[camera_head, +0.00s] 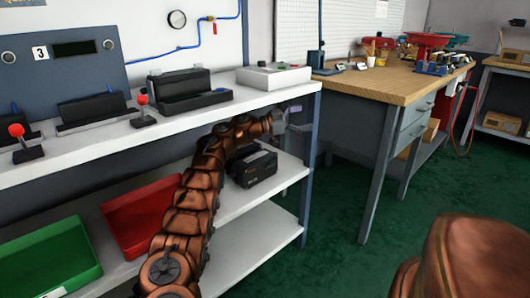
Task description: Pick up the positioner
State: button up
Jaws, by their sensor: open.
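The positioner appears to be the dark, boxy device (256,170) with small pale lettering on its front. It sits on the middle shelf near the right end. My copper-coloured arm comes up from the bottom and crosses in front of the shelves, hiding the device's left side. My gripper (285,117) is small in the picture, above and right of the device, near the right end of the top shelf. It is open and appears apart from the device. Its fingers are hard to make out.
A red bin (118,213) and a green bin (45,262) stand left on the middle shelf. The top shelf (104,143) holds red-knobbed levers, black holders and a pale box (273,77). A blue-grey rack post (311,165) stands right of the device. A wooden workbench (390,85) is beyond.

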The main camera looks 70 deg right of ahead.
jog(key=w+d+f+n+t+h+p, duration=0.1)
jog(key=w+f+n+t, duration=0.15)
jog(key=w, duration=0.45)
jog(key=w+f+n+t+h+p, duration=0.1)
jog(key=w+f+n+t, duration=0.15)
jog(key=w, duration=0.35)
jog(key=n+t+p, duration=0.2)
jog(key=n+t, duration=0.2)
jog(key=t, duration=0.1)
send_near(237, 158)
jog(key=d, duration=0.5)
jog(key=shift+w+d+r, duration=0.3)
jog(key=shift+w+d, duration=0.05)
jog(key=shift+w, duration=0.05)
jog(key=shift+b+x, duration=0.45)
jog(key=shift+x, duration=0.7)
jog(key=shift+r+b+x, duration=0.2)
jog(key=shift+b+x, duration=0.05)
jog(key=shift+x, duration=0.6)
jog(key=shift+r+b+x, duration=0.15)
jog(key=shift+b+x, duration=0.1)
jog(key=shift+x, duration=1.7)
jog(key=shift+r, duration=0.15)
jog(key=shift+c, duration=0.2)
jog(key=c, duration=1.7)
jog(key=shift+c, duration=0.2)
jog(key=shift+r, duration=0.15)
